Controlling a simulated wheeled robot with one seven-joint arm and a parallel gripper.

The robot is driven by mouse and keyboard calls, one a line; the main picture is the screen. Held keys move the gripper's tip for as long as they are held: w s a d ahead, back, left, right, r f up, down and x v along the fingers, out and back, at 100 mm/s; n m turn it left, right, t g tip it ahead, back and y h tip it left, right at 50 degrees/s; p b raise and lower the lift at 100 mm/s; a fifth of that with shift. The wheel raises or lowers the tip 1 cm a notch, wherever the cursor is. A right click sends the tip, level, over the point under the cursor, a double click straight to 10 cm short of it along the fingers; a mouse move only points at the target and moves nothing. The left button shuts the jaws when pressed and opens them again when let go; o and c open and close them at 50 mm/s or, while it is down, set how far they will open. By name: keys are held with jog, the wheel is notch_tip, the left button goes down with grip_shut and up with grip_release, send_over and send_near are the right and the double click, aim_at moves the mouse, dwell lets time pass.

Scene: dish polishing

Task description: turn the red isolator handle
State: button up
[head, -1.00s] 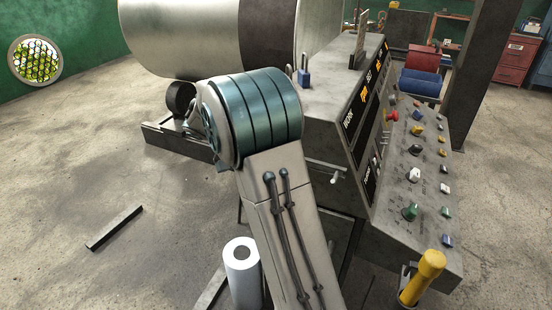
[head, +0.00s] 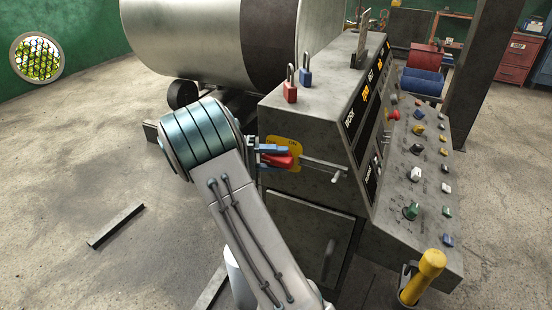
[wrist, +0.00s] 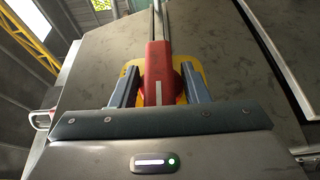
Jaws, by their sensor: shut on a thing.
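The red isolator handle (head: 278,160) sits on a yellow plate (head: 294,145) on the left end face of the grey control cabinet (head: 310,185). My gripper (head: 272,154) reaches it from the left, with its blue fingers on either side of the handle. In the wrist view the red handle (wrist: 159,75) stands between the two fingers (wrist: 159,90), with part of the yellow plate (wrist: 190,70) behind it. A pale line runs along the handle's face. My gripper is shut on the handle.
A red padlock (head: 290,85) and a blue padlock (head: 305,76) stand on the cabinet top. The sloped panel (head: 415,160) carries several knobs. A yellow grip (head: 425,275) stands at front right. Open floor lies left.

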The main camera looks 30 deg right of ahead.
dwell(0.4)
jog(key=o, duration=0.6)
jog(key=b+v, duration=0.1)
jog(key=v, duration=1.2)
jog(key=shift+w+a+f, duration=0.1)
jog(key=shift+a, duration=0.25)
